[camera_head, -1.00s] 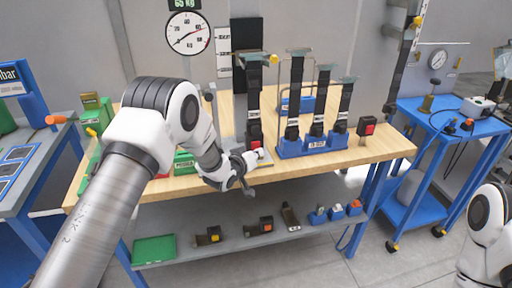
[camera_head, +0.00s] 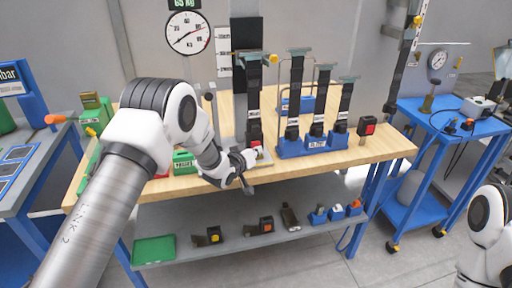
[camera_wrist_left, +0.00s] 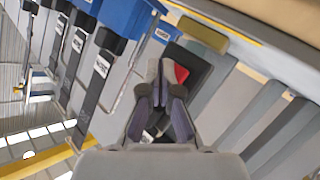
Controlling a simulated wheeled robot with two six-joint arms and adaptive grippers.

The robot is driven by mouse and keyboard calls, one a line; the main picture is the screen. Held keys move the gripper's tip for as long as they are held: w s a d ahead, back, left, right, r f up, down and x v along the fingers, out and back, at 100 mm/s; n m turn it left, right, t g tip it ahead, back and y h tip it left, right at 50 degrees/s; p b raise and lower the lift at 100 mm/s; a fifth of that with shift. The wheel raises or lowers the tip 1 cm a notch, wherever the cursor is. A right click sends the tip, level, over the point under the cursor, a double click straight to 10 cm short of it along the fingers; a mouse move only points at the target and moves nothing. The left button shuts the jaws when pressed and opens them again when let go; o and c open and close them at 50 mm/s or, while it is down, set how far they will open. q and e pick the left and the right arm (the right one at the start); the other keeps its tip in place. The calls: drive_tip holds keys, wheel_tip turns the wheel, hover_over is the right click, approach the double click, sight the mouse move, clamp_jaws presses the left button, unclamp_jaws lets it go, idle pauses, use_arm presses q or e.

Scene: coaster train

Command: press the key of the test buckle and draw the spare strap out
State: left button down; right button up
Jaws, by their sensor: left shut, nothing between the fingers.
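The test buckle (camera_head: 255,140), dark with a red key, stands at the foot of a gauge stand on the wooden bench. A black strap (camera_head: 253,100) runs up from it. In the left wrist view the red key (camera_wrist_left: 181,73) shows just right of my fingertips, on a dark buckle body (camera_wrist_left: 203,66). My left gripper (camera_head: 252,157) is shut and empty, close in front of the buckle. Its fingertips (camera_wrist_left: 162,70) partly cover the buckle in the wrist view; I cannot tell if they touch the key. My right gripper is out of view; only part of my right arm shows.
A blue rack (camera_head: 304,148) with several hanging black straps stands right of the buckle. A separate red-buttoned buckle (camera_head: 367,126) is farther right. A dial gauge (camera_head: 188,33) hangs behind. The lower shelf (camera_head: 230,247) holds a green tray (camera_head: 154,249) and several buckles.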

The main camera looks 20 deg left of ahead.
use_arm(q)
drive_tip(key=shift+w+a, duration=0.2)
drive_tip(key=shift+w, duration=0.15)
idle(0.4)
drive_tip(key=shift+s+d, duration=0.5)
drive_tip(key=shift+s, duration=0.3)
drive_tip(key=s+d, duration=0.1)
drive_tip(key=s, duration=0.1)
drive_tip(key=s+d, duration=0.1)
drive_tip(key=s, duration=0.1)
drive_tip(key=shift+s+d+p, duration=0.1)
drive_tip(key=shift+d+p, duration=0.2)
drive_tip(key=shift+p, duration=0.1)
idle(0.4)
